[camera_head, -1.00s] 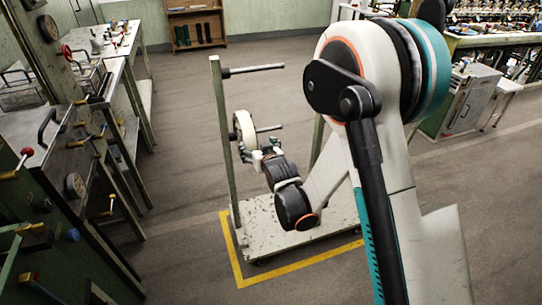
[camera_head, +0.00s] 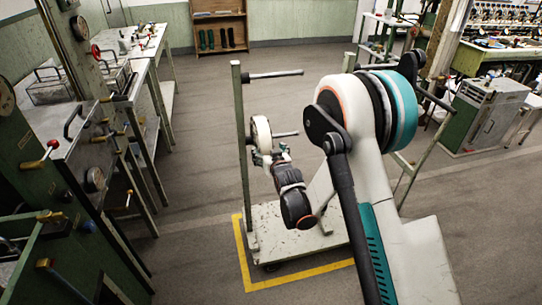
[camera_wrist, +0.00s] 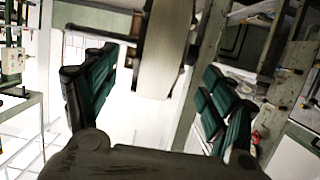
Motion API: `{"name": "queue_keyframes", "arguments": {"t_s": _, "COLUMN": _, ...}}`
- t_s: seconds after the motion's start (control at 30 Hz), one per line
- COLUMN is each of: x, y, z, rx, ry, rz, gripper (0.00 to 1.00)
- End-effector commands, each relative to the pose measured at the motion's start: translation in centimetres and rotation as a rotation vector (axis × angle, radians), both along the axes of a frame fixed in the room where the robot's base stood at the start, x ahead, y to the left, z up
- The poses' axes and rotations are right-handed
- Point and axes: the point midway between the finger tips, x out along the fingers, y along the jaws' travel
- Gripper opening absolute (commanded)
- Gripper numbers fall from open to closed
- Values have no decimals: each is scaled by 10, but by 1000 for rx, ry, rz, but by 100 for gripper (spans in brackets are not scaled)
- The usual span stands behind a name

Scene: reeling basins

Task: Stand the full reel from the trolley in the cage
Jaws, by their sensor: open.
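The reel (camera_head: 261,133) is a pale, cream-rimmed disc on a dark peg of the trolley (camera_head: 241,130), standing on edge. In the wrist view its cream rim (camera_wrist: 163,50) is at the top centre, between and beyond the two green-padded fingers. My gripper (camera_head: 267,158) is just below the reel in the head view. In the wrist view my gripper (camera_wrist: 155,75) is open, with nothing between the pads close to the palm. Whether any finger touches the reel cannot be told. I cannot make out which thing is the cage.
An empty upper peg (camera_head: 275,74) sticks out from the trolley post. Green machines with levers and basins (camera_head: 75,140) line the left side. A wooden rack (camera_head: 219,28) stands at the back wall. A grey cabinet (camera_head: 487,112) is at the right. The floor between is clear.

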Motion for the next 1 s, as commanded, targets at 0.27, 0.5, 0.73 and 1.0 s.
{"name": "queue_keyframes", "arguments": {"t_s": 0.27, "x": 28, "y": 8, "z": -9, "rx": 0, "ry": 0, "rz": 0, "gripper": 77}}
{"name": "queue_keyframes", "arguments": {"t_s": 0.5, "x": 45, "y": 13, "z": -15, "rx": 0, "ry": 0, "rz": 0, "gripper": 77}}
{"name": "queue_keyframes", "arguments": {"t_s": 0.73, "x": 51, "y": 14, "z": -16, "rx": 0, "ry": 0, "rz": 0, "gripper": 77}}
{"name": "queue_keyframes", "arguments": {"t_s": 1.0, "x": 51, "y": 15, "z": -16, "rx": 0, "ry": 0, "rz": 0, "gripper": 70}}
